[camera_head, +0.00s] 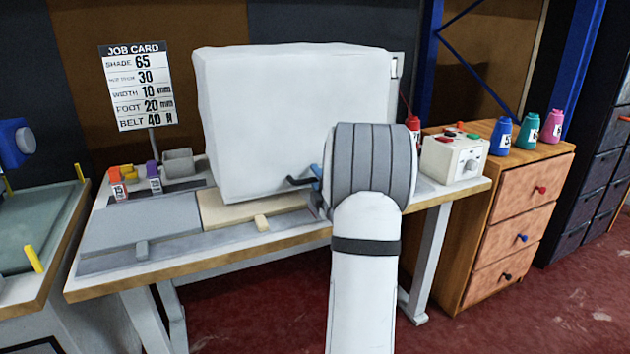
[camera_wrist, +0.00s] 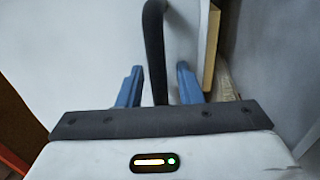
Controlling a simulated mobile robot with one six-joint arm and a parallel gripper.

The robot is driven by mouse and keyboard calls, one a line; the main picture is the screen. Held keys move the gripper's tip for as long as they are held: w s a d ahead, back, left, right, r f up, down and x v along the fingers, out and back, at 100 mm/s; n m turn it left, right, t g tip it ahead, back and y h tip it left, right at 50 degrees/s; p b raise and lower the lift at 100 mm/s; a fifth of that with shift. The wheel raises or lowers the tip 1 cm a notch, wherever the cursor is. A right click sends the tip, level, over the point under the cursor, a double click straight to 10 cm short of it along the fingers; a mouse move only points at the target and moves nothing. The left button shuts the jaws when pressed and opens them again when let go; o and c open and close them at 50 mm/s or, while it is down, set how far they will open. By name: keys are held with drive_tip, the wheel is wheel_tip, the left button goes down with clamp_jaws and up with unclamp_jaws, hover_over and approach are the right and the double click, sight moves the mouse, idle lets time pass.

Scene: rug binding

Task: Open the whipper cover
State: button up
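The whipper cover appears to be the big white box (camera_head: 280,115) standing on the workbench. A dark bent handle (camera_head: 298,181) sticks out low on its front at the right. My gripper (camera_head: 316,176) is at this handle, mostly hidden behind my wrist in the head view. In the wrist view my gripper (camera_wrist: 159,88) has its two blue fingers spread. The black handle bar (camera_wrist: 154,45) runs between them, with a gap on each side. The pale cover face (camera_wrist: 95,50) fills the background there.
The workbench (camera_head: 250,234) has a job card (camera_head: 137,85) at the back left. A control box (camera_head: 453,158) with coloured buttons is at the right. A wooden drawer cabinet (camera_head: 520,200) with several numbered bottles stands beyond it. A green-topped table (camera_head: 35,235) is at the far left.

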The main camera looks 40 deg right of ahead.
drive_tip(key=shift+c, duration=0.5)
clamp_jaws()
drive_tip(key=shift+a, duration=0.1)
drive_tip(key=shift+r, duration=0.1)
